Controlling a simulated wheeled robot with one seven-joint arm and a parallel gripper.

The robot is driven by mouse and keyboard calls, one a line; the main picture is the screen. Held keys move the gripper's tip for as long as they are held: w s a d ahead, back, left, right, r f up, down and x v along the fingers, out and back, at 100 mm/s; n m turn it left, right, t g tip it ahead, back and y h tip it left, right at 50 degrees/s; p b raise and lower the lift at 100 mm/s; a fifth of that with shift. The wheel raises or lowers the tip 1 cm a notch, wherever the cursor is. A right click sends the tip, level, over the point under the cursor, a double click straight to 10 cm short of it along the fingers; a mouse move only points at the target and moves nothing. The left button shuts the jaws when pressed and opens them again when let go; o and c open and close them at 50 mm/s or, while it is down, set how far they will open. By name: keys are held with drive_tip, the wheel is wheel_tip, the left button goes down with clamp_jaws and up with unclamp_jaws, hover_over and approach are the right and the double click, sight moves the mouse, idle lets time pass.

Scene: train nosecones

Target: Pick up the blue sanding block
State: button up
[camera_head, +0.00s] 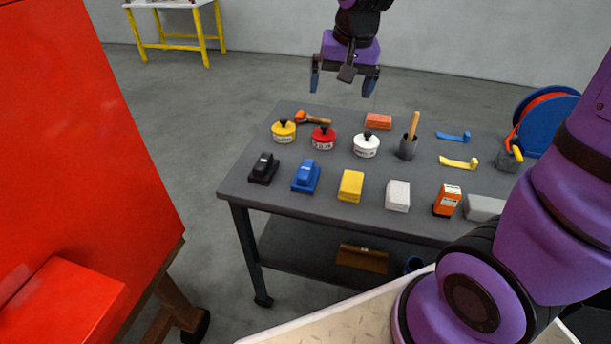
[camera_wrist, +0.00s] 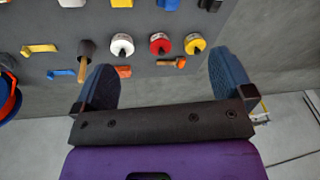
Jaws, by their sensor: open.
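The blue sanding block (camera_head: 306,176) stands near the front edge of the grey table (camera_head: 235,184), between a black block and a yellow block. In the wrist view a blue object at the top edge (camera_wrist: 168,4) appears to be the same block, partly cut off by the frame. My gripper (camera_head: 342,86) is open and empty, hanging in the air above and behind the table's far edge, well apart from the block. Its two blue fingers also show in the wrist view (camera_wrist: 160,80), spread wide with nothing between them.
A black block (camera_head: 263,168) and a yellow block (camera_head: 350,186) flank the blue one. Yellow, red (camera_head: 323,138) and white (camera_head: 366,145) round containers stand behind. A brush handle rises from a dark cup (camera_head: 408,147). A large red panel (camera_head: 75,130) stands at left.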

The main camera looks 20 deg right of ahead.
drive_tip(key=w+a+f+m+g, duration=0.1)
drive_tip(key=w+a+f+m, duration=0.1)
drive_tip(key=w+f, duration=0.7)
drive_tip(key=m+g, duration=0.1)
hover_over(306, 168)
drive_tip(key=shift+h, duration=0.3)
drive_tip(key=f, duration=1)
drive_tip(key=shift+w+f, duration=0.25)
drive_tip(key=shift+f, duration=0.15)
wheel_tip(306, 168, down, 6)
drive_tip(key=shift+r, duration=0.15)
drive_tip(key=shift+s+f, duration=0.15)
drive_tip(key=shift+f, duration=1.2)
drive_tip(key=shift+s+f, duration=0.1)
drive_tip(key=shift+f, duration=1.2)
drive_tip(key=c, duration=1.1)
